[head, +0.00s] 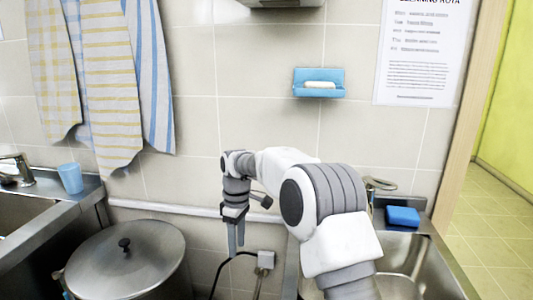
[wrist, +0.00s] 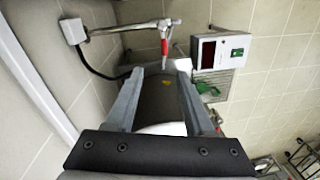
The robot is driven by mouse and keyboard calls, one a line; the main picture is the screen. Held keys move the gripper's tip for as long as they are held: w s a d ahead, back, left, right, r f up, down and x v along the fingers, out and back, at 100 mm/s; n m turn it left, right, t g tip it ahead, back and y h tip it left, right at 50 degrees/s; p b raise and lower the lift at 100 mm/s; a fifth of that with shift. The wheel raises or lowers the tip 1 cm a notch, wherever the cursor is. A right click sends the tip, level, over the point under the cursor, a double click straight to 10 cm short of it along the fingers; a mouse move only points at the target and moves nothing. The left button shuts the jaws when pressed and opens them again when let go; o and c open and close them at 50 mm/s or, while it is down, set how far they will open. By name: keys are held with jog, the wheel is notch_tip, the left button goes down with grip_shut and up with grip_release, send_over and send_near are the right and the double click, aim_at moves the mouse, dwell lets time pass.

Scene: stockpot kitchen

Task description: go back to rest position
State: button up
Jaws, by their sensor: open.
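My gripper (head: 236,250) hangs pointing down in front of the tiled wall, between the stockpot and the right sink. In the wrist view its two grey fingers (wrist: 160,75) stand apart, and I see nothing gripped between them. A dark grey rounded thing (wrist: 160,100) with a small yellow mark shows beyond the fingers; I cannot tell what it is. My arm reaches in from the lower right of the head view and bends down at the wrist.
A lidded steel stockpot (head: 128,262) stands left of my gripper. A white socket box (head: 265,259) with a black cable is close on its right. A sink (head: 405,262) with a blue sponge (head: 402,216) lies right. A red-handled pipe (wrist: 164,45) and display box (wrist: 222,52) show below.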

jog(key=s+d+r+m+t, duration=0.3)
jog(key=s+d+r+m, duration=0.3)
jog(key=s+d+r, duration=0.85)
jog(key=s+d+m+t, duration=0.2)
jog(key=s+d+m, duration=0.2)
jog(key=s, duration=0.5)
jog(key=s+d+m+t, duration=0.2)
jog(key=s+d+m, duration=0.2)
jog(key=s, duration=0.5)
notch_tip(320, 180, up, 17)
jog(key=p, duration=1.7)
